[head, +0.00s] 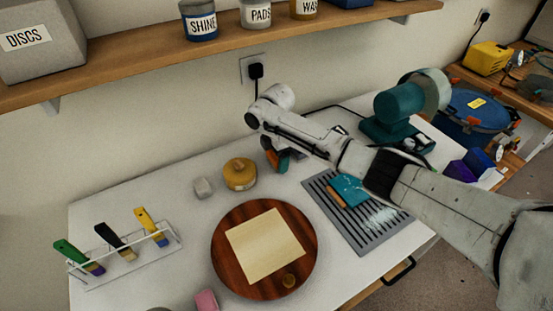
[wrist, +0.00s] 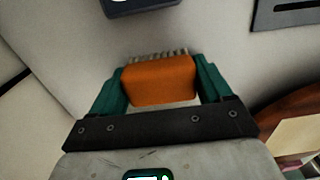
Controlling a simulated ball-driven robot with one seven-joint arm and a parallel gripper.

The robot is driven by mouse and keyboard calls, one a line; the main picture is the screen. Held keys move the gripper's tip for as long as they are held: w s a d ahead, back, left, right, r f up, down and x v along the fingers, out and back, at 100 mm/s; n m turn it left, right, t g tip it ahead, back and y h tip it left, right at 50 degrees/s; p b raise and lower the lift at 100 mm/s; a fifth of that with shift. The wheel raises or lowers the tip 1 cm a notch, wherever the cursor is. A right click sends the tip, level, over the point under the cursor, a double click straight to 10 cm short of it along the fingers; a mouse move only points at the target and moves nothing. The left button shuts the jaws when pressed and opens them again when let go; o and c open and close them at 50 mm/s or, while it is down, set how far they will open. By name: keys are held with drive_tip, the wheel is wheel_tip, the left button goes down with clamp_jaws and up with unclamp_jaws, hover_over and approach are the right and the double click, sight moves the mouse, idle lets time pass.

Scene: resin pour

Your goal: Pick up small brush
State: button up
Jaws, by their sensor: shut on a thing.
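My gripper (head: 277,160) is above the back of the white table, right of the round yellow tin. It also shows in the wrist view (wrist: 161,72), where its two green fingers are closed on the sides of a small brush (wrist: 158,80). The brush has an orange block body with a row of pale bristle tufts along its far edge. In the head view only a bit of orange (head: 269,157) shows at the fingers. I cannot tell whether the brush clears the table.
A wooden turntable (head: 226,277) bears a pale sheet. A slotted grey tray (head: 376,238) holds a blue scraper. A teal machine (head: 398,104) stands behind. A rack (head: 133,272) holds three brushes at left.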

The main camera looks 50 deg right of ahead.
drive_tip(key=shift+r, duration=0.5)
wheel_tip(320, 180, up, 2)
drive_tip(key=shift+s+r+b, duration=0.15)
drive_tip(key=shift+r+b, duration=0.1)
drive_tip(key=shift+b, duration=0.3)
drive_tip(key=s+r+p, duration=0.1)
drive_tip(key=s+r, duration=0.3)
drive_tip(key=s, duration=0.3)
drive_tip(key=s+a+r+p, duration=0.1)
drive_tip(key=s+r, duration=0.4)
drive_tip(key=s, duration=0.1)
drive_tip(key=shift+s+r, duration=0.25)
drive_tip(key=shift+s, duration=0.1)
drive_tip(key=shift+a, duration=0.1)
